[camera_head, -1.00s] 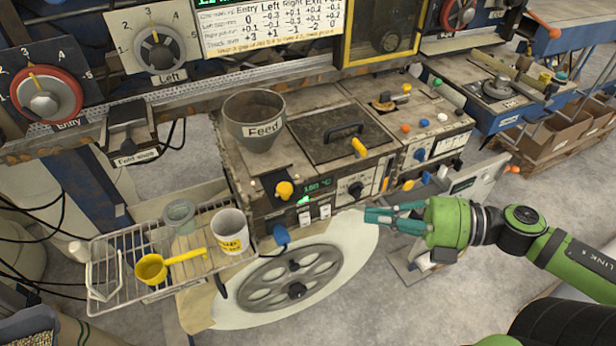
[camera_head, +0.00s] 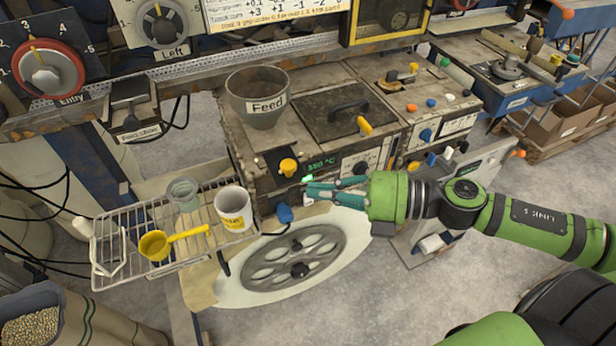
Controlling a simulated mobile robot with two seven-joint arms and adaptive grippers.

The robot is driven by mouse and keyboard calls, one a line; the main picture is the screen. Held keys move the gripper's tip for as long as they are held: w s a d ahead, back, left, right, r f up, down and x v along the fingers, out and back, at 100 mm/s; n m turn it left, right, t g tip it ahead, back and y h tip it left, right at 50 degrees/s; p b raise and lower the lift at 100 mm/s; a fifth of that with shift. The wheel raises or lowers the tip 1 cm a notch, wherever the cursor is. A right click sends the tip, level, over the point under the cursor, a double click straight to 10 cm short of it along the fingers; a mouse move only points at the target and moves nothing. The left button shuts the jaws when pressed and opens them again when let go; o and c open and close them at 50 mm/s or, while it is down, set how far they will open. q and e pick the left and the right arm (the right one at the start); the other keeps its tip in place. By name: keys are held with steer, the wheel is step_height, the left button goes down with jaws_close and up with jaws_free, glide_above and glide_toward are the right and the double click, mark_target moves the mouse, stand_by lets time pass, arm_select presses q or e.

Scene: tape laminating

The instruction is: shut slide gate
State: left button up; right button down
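I cannot say for certain which part is the slide gate. A yellow knob (camera_head: 288,167) stands on a dark plate at the machine's left front corner, below the grey Feed hopper (camera_head: 259,98). A second yellow handle (camera_head: 364,125) stands near the right edge of the dark hatch (camera_head: 341,108). My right gripper (camera_head: 307,187) is in front of the machine, its teal fingers pointing left, just below and right of the yellow knob. Its fingertips lie close together with nothing seen between them, apart from the knob. My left gripper is not in view.
A wire rack (camera_head: 128,222) at the left holds a white cup (camera_head: 233,208), a grey-green cup (camera_head: 183,194) and a yellow scoop (camera_head: 156,245). A grain sack (camera_head: 62,318) stands at the lower left.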

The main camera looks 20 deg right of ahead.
steer(key=shift+w+a+f+p, duration=0.15)
steer(key=shift+w+p, duration=0.1)
steer(key=shift+w, duration=0.45)
steer(key=shift+w+a+f+p, duration=0.1)
steer(key=shift+w+a+p, duration=0.15)
steer(key=shift+w, duration=0.45)
steer(key=shift+w+a+f+p, duration=0.1)
steer(key=shift+w+p, duration=0.15)
steer(key=shift+w, duration=0.45)
